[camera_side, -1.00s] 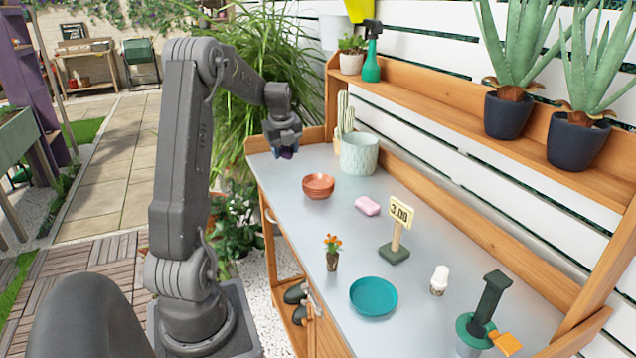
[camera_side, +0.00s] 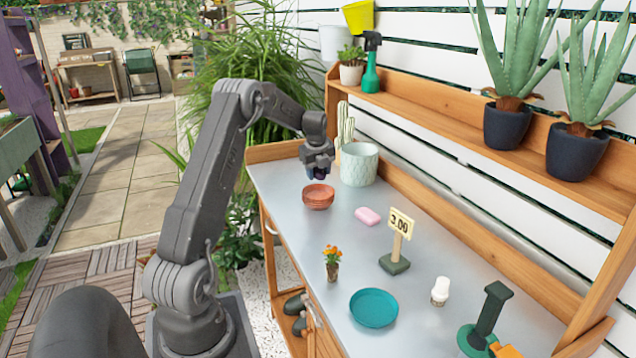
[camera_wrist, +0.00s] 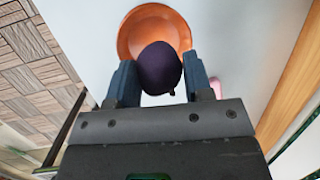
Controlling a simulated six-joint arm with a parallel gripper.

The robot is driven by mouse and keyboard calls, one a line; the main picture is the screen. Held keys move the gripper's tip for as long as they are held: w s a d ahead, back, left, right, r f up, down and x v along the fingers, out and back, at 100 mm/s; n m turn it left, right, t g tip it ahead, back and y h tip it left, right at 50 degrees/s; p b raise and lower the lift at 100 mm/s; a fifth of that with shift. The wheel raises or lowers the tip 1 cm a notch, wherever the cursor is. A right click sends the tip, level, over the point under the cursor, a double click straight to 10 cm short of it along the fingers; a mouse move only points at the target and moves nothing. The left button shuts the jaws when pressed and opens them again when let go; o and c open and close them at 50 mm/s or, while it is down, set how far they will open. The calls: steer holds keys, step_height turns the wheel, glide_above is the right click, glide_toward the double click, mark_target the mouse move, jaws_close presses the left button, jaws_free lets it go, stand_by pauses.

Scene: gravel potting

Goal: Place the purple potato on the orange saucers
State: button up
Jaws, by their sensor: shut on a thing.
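The purple potato (camera_wrist: 159,66) is dark and round, held between the two fingers of my gripper (camera_wrist: 160,82) in the wrist view. In the side view my gripper (camera_side: 319,174) is above the stack of orange saucers (camera_side: 318,197), and the potato shows only as a small dark patch between the fingers. In the wrist view the top orange saucer (camera_wrist: 128,38) lies below and beyond the potato, which covers part of it. The potato appears to be held above the saucers, apart from them.
A pale green pot (camera_side: 359,166) stands just behind the saucers. A pink soap-like block (camera_side: 368,216), a price sign (camera_side: 399,228), a small orange-flowered pot (camera_side: 332,264) and a teal dish (camera_side: 374,308) stand nearer the front. Bare grey tabletop lies between them.

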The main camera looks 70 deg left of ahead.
steer(key=shift+f, duration=1.95)
steer(key=shift+f, duration=0.15)
steer(key=o, duration=0.9)
